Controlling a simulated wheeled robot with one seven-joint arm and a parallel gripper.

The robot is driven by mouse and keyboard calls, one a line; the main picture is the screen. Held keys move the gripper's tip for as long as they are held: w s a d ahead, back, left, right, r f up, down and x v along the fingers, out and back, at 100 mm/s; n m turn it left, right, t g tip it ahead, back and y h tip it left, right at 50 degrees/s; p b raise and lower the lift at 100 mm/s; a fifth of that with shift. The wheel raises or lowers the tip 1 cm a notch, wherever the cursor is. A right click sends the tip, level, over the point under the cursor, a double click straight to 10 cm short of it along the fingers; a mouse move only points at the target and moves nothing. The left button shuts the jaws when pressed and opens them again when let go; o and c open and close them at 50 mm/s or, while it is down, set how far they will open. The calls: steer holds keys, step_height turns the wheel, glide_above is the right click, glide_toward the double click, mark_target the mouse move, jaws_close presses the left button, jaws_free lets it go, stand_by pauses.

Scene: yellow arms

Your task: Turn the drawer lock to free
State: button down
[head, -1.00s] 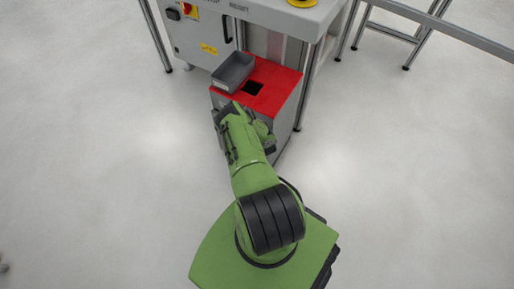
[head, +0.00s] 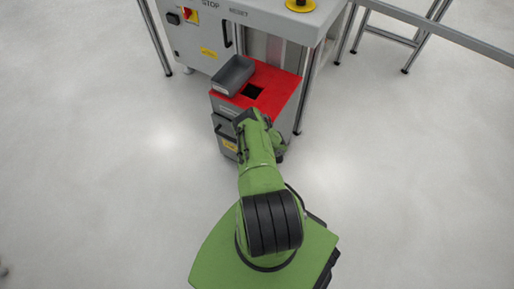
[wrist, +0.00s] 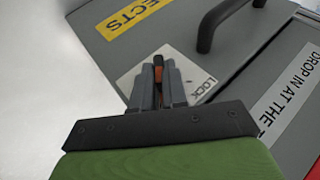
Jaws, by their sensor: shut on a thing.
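The drawer lock shows in the wrist view as a small orange-brown piece (wrist: 158,70) on a white plate marked LOCK (wrist: 198,86), on the grey drawer front (wrist: 190,35). My gripper (wrist: 160,68) is at the lock with its two grey fingers shut on that piece. The fingers hide most of the lock, so its exact angle cannot be told. In the head view my gripper (head: 248,118) is at the front of the red-topped cabinet (head: 284,82), and the lock is hidden behind my arm.
A black drawer handle (wrist: 207,28) and a yellow label (wrist: 127,22) are close to the lock. A grey bin (head: 233,74) stands on the red top beside a dark square opening (head: 253,91). A machine with a STOP panel (head: 196,38) is behind. The floor around is clear.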

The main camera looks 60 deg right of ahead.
steer(key=shift+s+a+f+t, duration=0.1)
steer(key=shift+a+f+t, duration=0.1)
steer(key=shift+t, duration=0.8)
steer(key=c, duration=1.2)
jaws_free()
steer(key=shift+o, duration=0.2)
steer(key=shift+d, duration=0.1)
steer(key=p+v, duration=0.9)
steer(key=v, duration=0.6)
steer(key=shift+s+a+r, duration=0.15)
steer(key=shift+a+r, duration=0.05)
steer(key=shift+r, duration=0.05)
